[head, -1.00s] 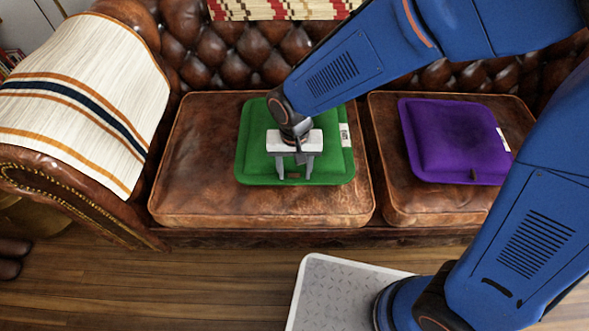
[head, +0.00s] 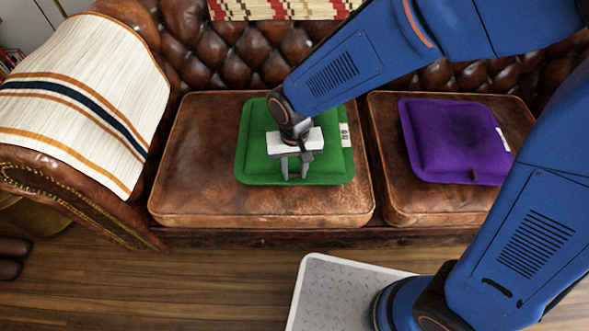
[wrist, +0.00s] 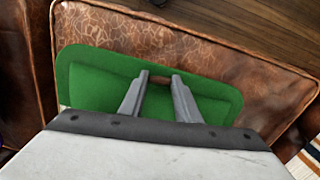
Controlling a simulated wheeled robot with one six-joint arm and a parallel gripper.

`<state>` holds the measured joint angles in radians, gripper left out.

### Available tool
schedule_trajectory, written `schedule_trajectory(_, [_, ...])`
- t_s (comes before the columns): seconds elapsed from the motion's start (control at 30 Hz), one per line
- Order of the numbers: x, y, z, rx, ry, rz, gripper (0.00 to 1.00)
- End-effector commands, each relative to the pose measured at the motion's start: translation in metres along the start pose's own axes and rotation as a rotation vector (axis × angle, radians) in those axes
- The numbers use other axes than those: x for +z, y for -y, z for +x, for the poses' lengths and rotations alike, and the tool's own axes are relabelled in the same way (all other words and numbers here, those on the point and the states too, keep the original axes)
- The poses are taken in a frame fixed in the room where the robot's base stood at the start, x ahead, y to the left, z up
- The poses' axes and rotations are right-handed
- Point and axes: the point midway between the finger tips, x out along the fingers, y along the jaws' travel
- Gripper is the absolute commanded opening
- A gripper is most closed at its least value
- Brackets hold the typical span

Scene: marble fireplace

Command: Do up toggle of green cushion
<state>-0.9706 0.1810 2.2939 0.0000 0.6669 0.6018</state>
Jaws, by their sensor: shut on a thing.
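The green cushion (head: 252,160) lies flat on the left leather seat, with a white label on its right edge. It also shows in the wrist view (wrist: 95,80). Its small brown toggle (wrist: 160,80) sits near the cushion's edge, between my fingertips. My gripper (head: 294,176) points down over the cushion's front part and is shut on the toggle; in the wrist view the two fingers (wrist: 160,77) touch its sides. The fingers hide the toggle in the head view, and I cannot tell whether it is fastened.
A purple cushion (head: 450,140) with a small toggle lies on the right seat (head: 395,190). A striped throw (head: 85,95) covers the left armrest. A tufted backrest (head: 235,60) rises behind.

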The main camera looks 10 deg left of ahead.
Motion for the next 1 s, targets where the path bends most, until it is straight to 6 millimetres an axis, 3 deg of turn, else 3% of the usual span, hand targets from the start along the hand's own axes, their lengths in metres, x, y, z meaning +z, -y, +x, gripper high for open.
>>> schedule_trajectory(0.1, [0.000,0.000,0.000,0.000,0.000,0.000,0.07])
schedule_trajectory(0.13, [0.000,0.000,0.000,0.000,0.000,0.000,0.36])
schedule_trajectory(0.2, [0.000,0.000,0.000,0.000,0.000,0.001,0.48])
schedule_trajectory(0.63, [-0.001,0.000,-0.010,-0.002,-0.003,0.001,0.48])
schedule_trajectory(1.0, [-0.001,0.001,-0.078,-0.003,-0.004,0.001,0.48])
